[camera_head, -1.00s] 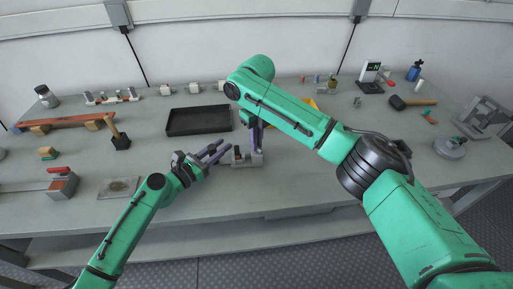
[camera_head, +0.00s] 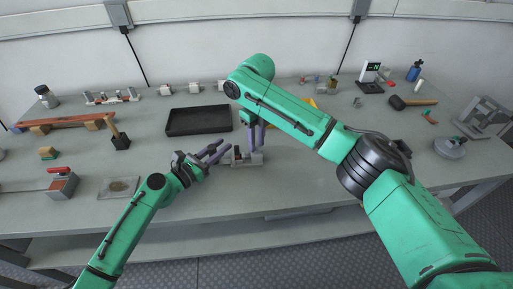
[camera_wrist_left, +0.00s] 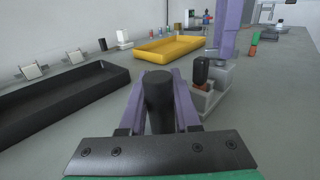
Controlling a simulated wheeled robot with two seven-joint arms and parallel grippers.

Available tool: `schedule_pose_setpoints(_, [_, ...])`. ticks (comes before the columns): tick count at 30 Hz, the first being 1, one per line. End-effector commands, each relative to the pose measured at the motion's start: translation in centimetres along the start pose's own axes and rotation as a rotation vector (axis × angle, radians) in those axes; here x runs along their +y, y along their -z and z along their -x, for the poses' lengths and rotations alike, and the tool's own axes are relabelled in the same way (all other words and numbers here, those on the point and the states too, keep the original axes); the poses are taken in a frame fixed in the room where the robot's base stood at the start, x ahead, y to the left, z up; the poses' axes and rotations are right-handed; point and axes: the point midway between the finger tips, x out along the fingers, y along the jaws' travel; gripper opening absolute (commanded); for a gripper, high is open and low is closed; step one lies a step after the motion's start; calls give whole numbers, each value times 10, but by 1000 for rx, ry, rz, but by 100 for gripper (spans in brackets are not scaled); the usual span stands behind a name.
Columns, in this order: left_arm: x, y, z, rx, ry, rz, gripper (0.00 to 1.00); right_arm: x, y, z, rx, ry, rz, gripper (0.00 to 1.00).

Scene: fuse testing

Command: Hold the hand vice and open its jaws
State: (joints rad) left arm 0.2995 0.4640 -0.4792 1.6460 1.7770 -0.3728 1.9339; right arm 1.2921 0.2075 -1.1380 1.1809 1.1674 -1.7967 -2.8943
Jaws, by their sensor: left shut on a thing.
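My left gripper (camera_head: 217,152) is shut on a dark cylindrical piece that looks like the hand vice's handle (camera_wrist_left: 158,98). The piece stands upright between the purple fingers in the left wrist view; the rest of it is hidden. A small grey block fixture (camera_head: 240,161), holding a dark-topped piece with a reddish part (camera_wrist_left: 200,72), is just right of the left fingertips. My right gripper (camera_head: 257,136) points down over this fixture. Its two purple fingers show apart, with nothing visible between them. Whether the fingers touch the fixture is not clear.
A black tray (camera_head: 199,133) lies behind my left gripper. A yellow tray (camera_wrist_left: 170,49) is further back, partly behind my right arm. The bench front between the arms is mostly clear.

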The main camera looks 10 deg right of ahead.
Motion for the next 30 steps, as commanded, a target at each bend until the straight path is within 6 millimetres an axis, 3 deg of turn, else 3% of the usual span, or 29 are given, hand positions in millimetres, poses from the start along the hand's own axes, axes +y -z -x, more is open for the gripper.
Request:
schedule_pose_setpoints(16, [0, 1, 0, 1, 1, 1, 0, 0, 0, 54, -2, 0, 0, 31])
schedule_pose_setpoints(30, [0, 0, 0, 1, 1, 1, 0, 0, 0, 58, -1, 0, 0, 34])
